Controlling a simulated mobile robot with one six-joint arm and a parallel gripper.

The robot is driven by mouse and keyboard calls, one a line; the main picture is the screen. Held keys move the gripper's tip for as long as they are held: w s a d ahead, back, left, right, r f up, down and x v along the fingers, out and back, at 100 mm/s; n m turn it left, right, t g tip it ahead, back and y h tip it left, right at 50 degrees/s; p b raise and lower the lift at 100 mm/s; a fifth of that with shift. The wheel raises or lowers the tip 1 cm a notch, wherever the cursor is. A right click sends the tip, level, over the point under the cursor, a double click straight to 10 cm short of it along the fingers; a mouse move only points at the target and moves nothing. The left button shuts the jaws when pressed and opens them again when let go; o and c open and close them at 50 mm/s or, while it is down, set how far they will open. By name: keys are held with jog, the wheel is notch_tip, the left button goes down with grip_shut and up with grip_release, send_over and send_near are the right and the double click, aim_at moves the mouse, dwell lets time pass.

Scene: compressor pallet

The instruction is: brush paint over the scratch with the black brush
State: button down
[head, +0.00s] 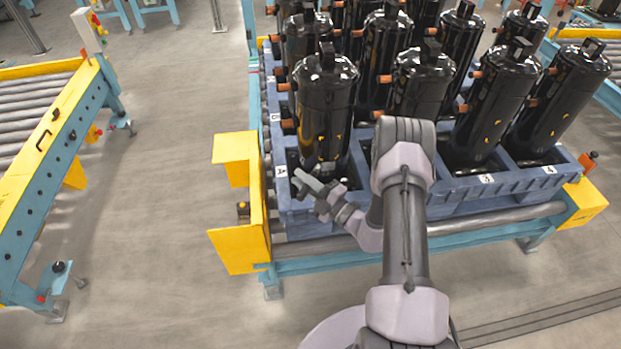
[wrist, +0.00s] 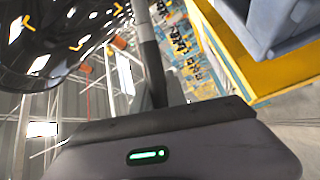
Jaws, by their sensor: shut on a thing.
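My gripper (head: 310,183) is low in front of the front-left black compressor (head: 325,105), close to its base. In the wrist view a dark, slim handle (wrist: 150,60) rises from my gripper; I take it for the black brush, and my gripper is shut on it. Its bristle end cannot be made out. The glossy side of a compressor (wrist: 60,40) fills the upper left of the wrist view, to the left of the handle. I cannot tell whether brush and compressor touch. Yellow streaks on the compressor look like reflections. I cannot pick out the scratch in either view.
Several black compressors with copper-coloured stubs stand close together in a blue pallet (head: 460,203). A yellow corner guard (head: 240,250) is just left of my gripper. A roller conveyor (head: 50,150) stands far left, with open floor (head: 165,170) between.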

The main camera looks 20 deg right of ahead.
aim_at(301, 198)
jog(key=shift+w+a, duration=0.15)
jog(key=shift+a, duration=0.35)
jog(key=shift+s+a+p, duration=0.1)
jog(key=shift+s+a, duration=0.15)
jog(key=shift+s, duration=0.7)
jog(key=shift+s+a+p, duration=0.15)
jog(key=shift+s+a, duration=0.15)
jog(key=shift+s, duration=0.7)
jog(key=shift+s+a+p, duration=0.1)
jog(key=shift+s+a, duration=0.15)
jog(key=shift+s, duration=0.7)
jog(key=s, duration=0.1)
jog(key=s+a, duration=0.1)
jog(key=s, duration=0.1)
jog(key=shift+d, duration=0.1)
